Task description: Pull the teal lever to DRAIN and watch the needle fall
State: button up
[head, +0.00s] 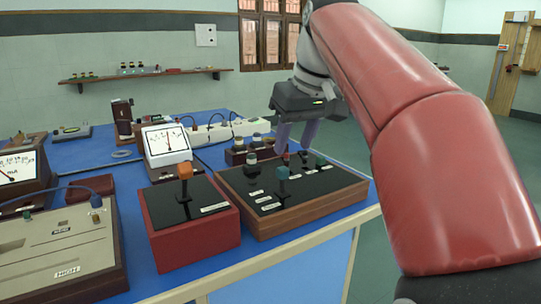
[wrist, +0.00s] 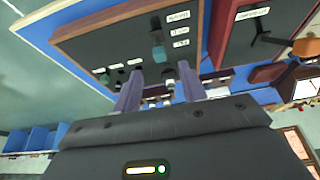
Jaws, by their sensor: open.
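The teal lever (head: 282,174) stands on the dark top of a wooden-sided box (head: 300,212), with small white labels beside it that are too small to read. The teal lever also shows in the wrist view (wrist: 158,50), beyond my fingertips. My gripper (head: 296,148) is open and empty, pointing down above the back part of that box, behind the teal lever and apart from it. Both fingers show in the wrist view (wrist: 160,76). A white meter (head: 168,142) with a needle stands behind the boxes; its exact reading is too small to tell.
A red box with an orange-knobbed lever (head: 185,172) stands just left. A dark knob (head: 250,159) and a dark green knob (head: 320,160) share the wooden-sided box. A beige instrument (head: 70,245) and another meter (head: 18,168) are far left. Blue tabletop (head: 130,185) shows between them.

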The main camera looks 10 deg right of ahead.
aim_at(283, 169)
jog(key=b+x, duration=0.1)
jog(key=x, duration=0.2)
jog(key=w+x, duration=0.1)
jog(key=x, duration=0.3)
jog(key=shift+b, duration=0.4)
grip_shut()
